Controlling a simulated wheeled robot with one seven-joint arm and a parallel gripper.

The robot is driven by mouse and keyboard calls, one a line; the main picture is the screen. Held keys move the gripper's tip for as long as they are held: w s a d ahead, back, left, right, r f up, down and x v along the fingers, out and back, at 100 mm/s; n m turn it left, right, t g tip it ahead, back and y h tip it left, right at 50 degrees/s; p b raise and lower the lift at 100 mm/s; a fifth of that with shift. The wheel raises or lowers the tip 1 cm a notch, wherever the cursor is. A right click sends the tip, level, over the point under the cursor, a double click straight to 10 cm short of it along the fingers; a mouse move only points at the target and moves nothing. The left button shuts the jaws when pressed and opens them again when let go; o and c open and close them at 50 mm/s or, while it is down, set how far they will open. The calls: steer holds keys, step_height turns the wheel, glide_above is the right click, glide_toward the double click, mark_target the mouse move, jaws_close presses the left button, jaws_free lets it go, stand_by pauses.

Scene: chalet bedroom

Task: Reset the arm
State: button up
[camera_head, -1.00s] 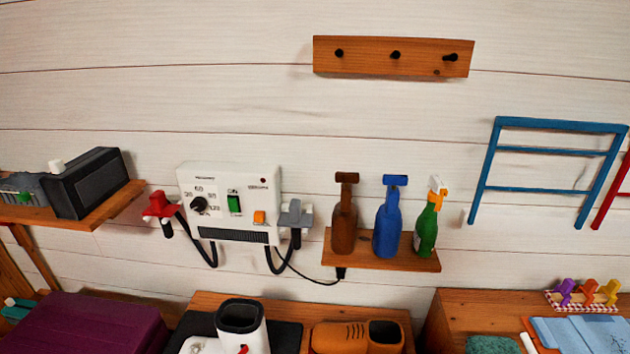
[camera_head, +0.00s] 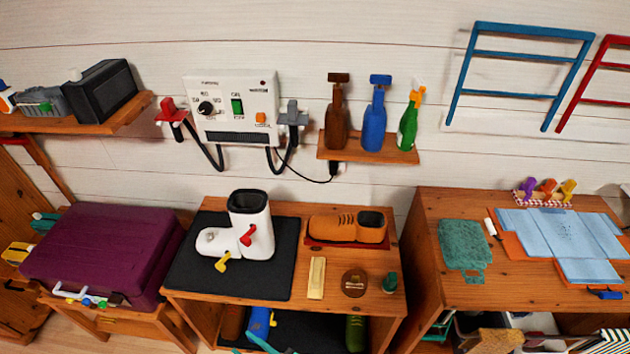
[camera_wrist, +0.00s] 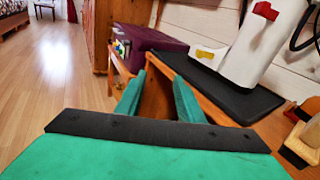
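My gripper (camera_wrist: 158,98) shows in the wrist view with its two green fingers apart and nothing between them. It is near the front edge of the middle wooden cabinet. The black mat (camera_wrist: 225,85) with the white boot (camera_wrist: 262,45) lies beyond the fingers to the right, and the purple suitcase (camera_wrist: 150,45) is farther back. In the head view my arm cannot be clearly made out; a teal piece at the bottom edge may be part of it.
The middle cabinet (camera_head: 205,303) carries the white boot (camera_head: 252,225), an orange shoe (camera_head: 347,228) and small items. The purple suitcase (camera_head: 105,255) is left. The right cabinet (camera_head: 430,240) holds blue sheets (camera_head: 565,235). A bottle shelf (camera_head: 370,157) juts from the wall. Floor (camera_wrist: 60,80) is clear at left.

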steer(key=s+d+f+n+t+h, duration=0.1)
steer(key=s+d+f+n+h, duration=0.3)
steer(key=s+d+n+h, duration=0.75)
steer(key=s+d+r+n+t, duration=0.1)
steer(key=s+d+r+n, duration=0.1)
steer(key=r, duration=0.4)
steer(key=s+d+r+n+t+h, duration=0.1)
steer(key=s+d+r+n, duration=0.1)
steer(key=s+r+n, duration=0.2)
steer(key=s+d+r+n+t+h, duration=0.1)
steer(key=s+d+r+n+t, duration=0.1)
steer(key=r+n, duration=0.4)
step_height(320, 180, up, 3)
steer(key=shift+s+d+r, duration=0.1)
steer(key=shift+s+d, duration=0.15)
steer(key=shift+s, duration=0.15)
